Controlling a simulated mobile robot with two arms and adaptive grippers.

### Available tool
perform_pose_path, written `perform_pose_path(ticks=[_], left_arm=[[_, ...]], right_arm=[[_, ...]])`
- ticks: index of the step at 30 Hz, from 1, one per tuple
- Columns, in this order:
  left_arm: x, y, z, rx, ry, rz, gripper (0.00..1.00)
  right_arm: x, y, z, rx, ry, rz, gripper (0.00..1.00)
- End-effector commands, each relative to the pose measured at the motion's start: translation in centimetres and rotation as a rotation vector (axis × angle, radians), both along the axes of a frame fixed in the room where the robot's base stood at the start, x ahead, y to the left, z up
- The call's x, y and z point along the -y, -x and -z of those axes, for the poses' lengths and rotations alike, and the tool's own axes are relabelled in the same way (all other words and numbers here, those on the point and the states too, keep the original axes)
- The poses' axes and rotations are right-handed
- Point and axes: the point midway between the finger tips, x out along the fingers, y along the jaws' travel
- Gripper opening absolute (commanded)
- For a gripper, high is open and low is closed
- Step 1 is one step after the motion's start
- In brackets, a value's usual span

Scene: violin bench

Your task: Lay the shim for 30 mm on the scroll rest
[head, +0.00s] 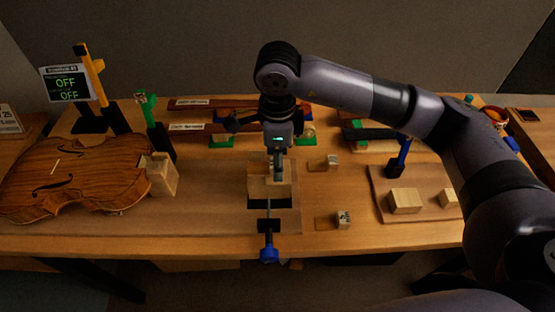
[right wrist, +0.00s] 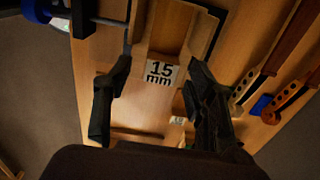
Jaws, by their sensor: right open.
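The scroll rest (head: 258,189) is a pale wooden block on the bench's middle mat, with a blue-handled clamp at its front. In the right wrist view, its raised wooden walls (right wrist: 205,30) flank a piece labelled "15 mm" (right wrist: 161,73). My right gripper (head: 279,178) is just over the rest. Its open fingers (right wrist: 155,100) stand apart on either side, below that label in the picture, apparently holding nothing. Two small labelled blocks lie right of the rest, one farther back (head: 332,161) and one nearer (head: 343,219); I cannot read their labels. My left gripper is not in view.
A violin body (head: 75,175) lies at left, beside a wooden block (head: 160,174) and a display reading OFF (head: 69,84). A right-hand board (head: 425,210) carries wooden blocks. The blue clamp handle (head: 269,255) projects at the front.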

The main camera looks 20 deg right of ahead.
Motion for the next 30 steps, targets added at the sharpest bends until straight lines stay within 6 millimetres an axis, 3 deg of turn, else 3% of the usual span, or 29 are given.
perform_pose_path(ticks=[9,15,20,30], left_arm=[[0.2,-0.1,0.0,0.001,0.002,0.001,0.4],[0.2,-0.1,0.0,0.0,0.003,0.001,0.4],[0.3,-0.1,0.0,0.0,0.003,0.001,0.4],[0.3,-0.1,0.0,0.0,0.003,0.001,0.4]], right_arm=[[-0.1,-0.1,-6.7,0.006,-0.001,-0.001,0.51],[0.0,-0.1,-9.8,0.003,-0.001,0.0,0.51],[0.0,0.0,-10.8,0.002,-0.002,-0.001,0.51],[0.0,0.0,-10.9,0.001,-0.001,-0.001,0.51]])
